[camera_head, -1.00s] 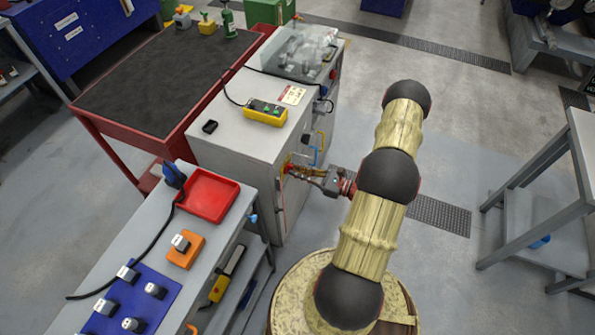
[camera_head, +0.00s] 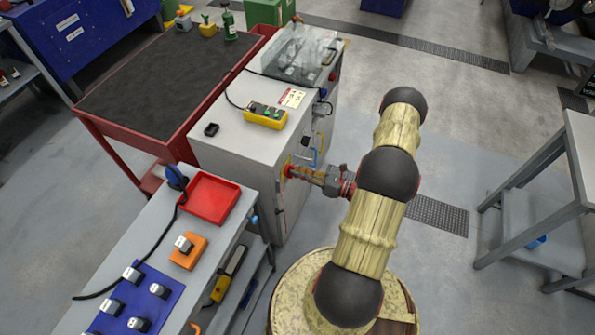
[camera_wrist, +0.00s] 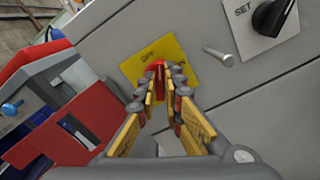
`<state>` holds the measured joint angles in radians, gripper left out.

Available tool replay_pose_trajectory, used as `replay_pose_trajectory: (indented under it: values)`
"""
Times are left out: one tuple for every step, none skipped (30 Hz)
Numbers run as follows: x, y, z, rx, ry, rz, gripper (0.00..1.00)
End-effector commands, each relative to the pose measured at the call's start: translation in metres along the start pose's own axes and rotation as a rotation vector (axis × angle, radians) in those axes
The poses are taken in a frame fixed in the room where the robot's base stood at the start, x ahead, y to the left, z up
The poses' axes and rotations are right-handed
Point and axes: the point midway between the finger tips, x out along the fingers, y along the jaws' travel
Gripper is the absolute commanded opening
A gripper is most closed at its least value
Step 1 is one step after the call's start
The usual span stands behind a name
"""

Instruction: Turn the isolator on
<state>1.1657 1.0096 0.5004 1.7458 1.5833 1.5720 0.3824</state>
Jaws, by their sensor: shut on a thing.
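The isolator is a red handle (camera_wrist: 157,70) on a yellow plate (camera_wrist: 183,62) on the grey cabinet's side face. In the wrist view the handle stands nearly upright in the picture, between my fingertips. My gripper (camera_wrist: 161,82) is shut on the red handle, with one finger on each side. In the head view my gripper (camera_head: 291,172) reaches the cabinet face from the right. It hides the handle there, and only a little of the yellow plate (camera_head: 286,164) shows.
The grey cabinet (camera_head: 225,150) carries a yellow device (camera_head: 265,115) on top. A black knob (camera_wrist: 273,15) marked SET and a metal peg (camera_wrist: 216,53) sit near the plate. A red tray (camera_head: 210,198) lies on the bench at left.

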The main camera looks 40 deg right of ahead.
Motion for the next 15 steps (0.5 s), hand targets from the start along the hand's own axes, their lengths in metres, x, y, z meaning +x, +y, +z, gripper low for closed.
replay_pose_trajectory:
  values:
    - [-0.0001, 0.0002, 0.0014, 0.042, 0.000, -0.001, 0.00]
    - [-0.0001, -0.0002, 0.0016, 0.070, 0.000, -0.001, 0.00]
    - [-0.0001, -0.0005, 0.0016, 0.108, 0.000, -0.001, 0.00]
    - [-0.0001, -0.0005, 0.0015, 0.137, 0.000, -0.001, 0.00]
    - [-0.0001, -0.0006, 0.0014, 0.165, 0.000, -0.001, 0.00]
    - [-0.0002, -0.0008, 0.0012, 0.204, 0.000, -0.001, 0.00]
    - [-0.0002, -0.0011, 0.0012, 0.232, 0.000, -0.001, 0.00]
    - [-0.0002, -0.0013, 0.0012, 0.260, 0.000, -0.001, 0.00]
    - [-0.0001, -0.0016, 0.0012, 0.298, 0.000, -0.001, 0.00]
    - [-0.0001, -0.0018, 0.0011, 0.327, 0.000, -0.001, 0.00]
    - [-0.0002, -0.0020, 0.0010, 0.355, 0.000, -0.001, 0.00]
    - [-0.0002, -0.0022, 0.0009, 0.393, -0.001, -0.001, 0.00]
    - [-0.0002, -0.0023, 0.0008, 0.422, -0.001, -0.001, 0.00]
    - [-0.0002, -0.0025, 0.0007, 0.450, -0.001, -0.001, 0.00]
    - [-0.0002, -0.0028, 0.0006, 0.488, -0.001, -0.001, 0.00]
